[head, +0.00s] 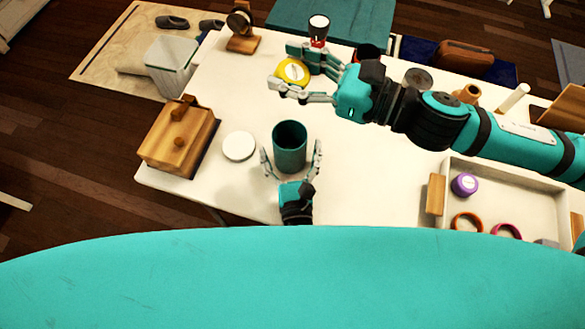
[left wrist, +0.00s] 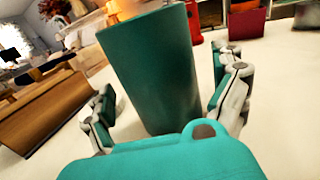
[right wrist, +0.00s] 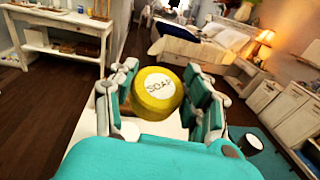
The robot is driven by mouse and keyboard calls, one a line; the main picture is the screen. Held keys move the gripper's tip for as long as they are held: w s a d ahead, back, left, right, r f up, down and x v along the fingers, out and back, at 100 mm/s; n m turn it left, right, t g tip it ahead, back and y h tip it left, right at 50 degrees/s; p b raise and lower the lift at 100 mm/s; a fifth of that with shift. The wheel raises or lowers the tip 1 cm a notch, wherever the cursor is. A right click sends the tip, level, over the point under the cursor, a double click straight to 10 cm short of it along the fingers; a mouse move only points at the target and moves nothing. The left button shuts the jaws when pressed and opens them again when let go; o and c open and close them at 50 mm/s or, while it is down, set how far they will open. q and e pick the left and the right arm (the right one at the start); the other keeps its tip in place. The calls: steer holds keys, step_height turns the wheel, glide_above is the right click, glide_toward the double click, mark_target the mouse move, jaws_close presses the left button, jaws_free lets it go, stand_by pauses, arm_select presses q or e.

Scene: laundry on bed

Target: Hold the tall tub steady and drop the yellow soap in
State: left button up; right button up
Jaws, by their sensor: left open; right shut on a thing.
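The tall tub (head: 289,146) is a dark green, open-topped cylinder standing upright on the white table. My left gripper (head: 290,160) is open with its fingers on either side of the tub; the tub (left wrist: 152,70) stands between them in the left wrist view, with gaps visible at both sides. The yellow soap (head: 292,72) is a round piece with a white label reading "SOAP". My right gripper (head: 305,75) is shut on it, beyond the tub toward the far side of the table. The soap (right wrist: 156,94) shows between both fingers in the right wrist view.
A white round lid (head: 239,146) lies left of the tub, beside a wooden box (head: 178,138). A tray (head: 510,185) with a purple item and rings is at right.

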arm_select(q)
steer(key=shift+w, duration=0.7)
steer(key=shift+a, duration=0.1)
steer(key=c, duration=1.3)
steer(key=shift+o, duration=0.2)
